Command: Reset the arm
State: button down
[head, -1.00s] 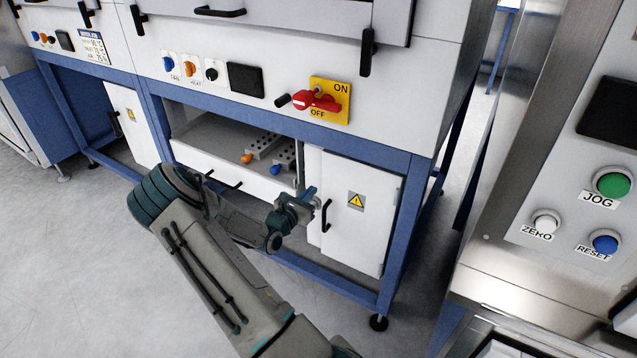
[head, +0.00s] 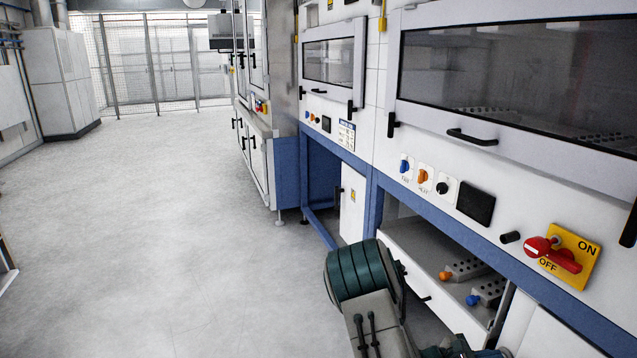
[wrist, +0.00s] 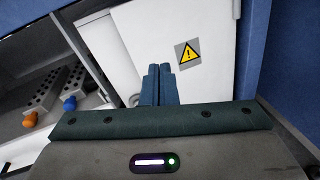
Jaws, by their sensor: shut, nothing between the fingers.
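My gripper (wrist: 159,84) shows in the wrist view with its two blue fingers together and nothing between them. It points at the white cabinet door (wrist: 210,45) with the yellow warning sign (wrist: 187,54); I cannot tell the gap to the door. In the head view my arm (head: 370,300) rises at the bottom, right of the middle, in front of the blue-framed machine. The gripper's fingertips are not clear in that view.
An open drawer (head: 430,255) under the machine holds grey perforated blocks with an orange knob (head: 445,276) and a blue knob (head: 473,300). A red switch (head: 553,254) sits on a yellow plate above. Wide clear floor (head: 160,230) lies to the left.

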jog(key=s+a+r+m+y+p, duration=0.3)
jog(key=s+a+r+m+y, duration=0.2)
jog(key=a+r, duration=0.4)
jog(key=s+a+r+m+t+y+p, duration=0.1)
jog(key=s+a+r+m+y+p, duration=0.2)
jog(key=s+a+r+m+y, duration=0.3)
jog(key=s+a+r+m+y+p, duration=0.4)
jog(key=s+a+r+m+y, duration=0.2)
jog(key=a+r, duration=0.6)
jog(key=shift+a+r, duration=0.4)
jog(key=shift+a, duration=0.1)
jog(key=shift+s, duration=0.1)
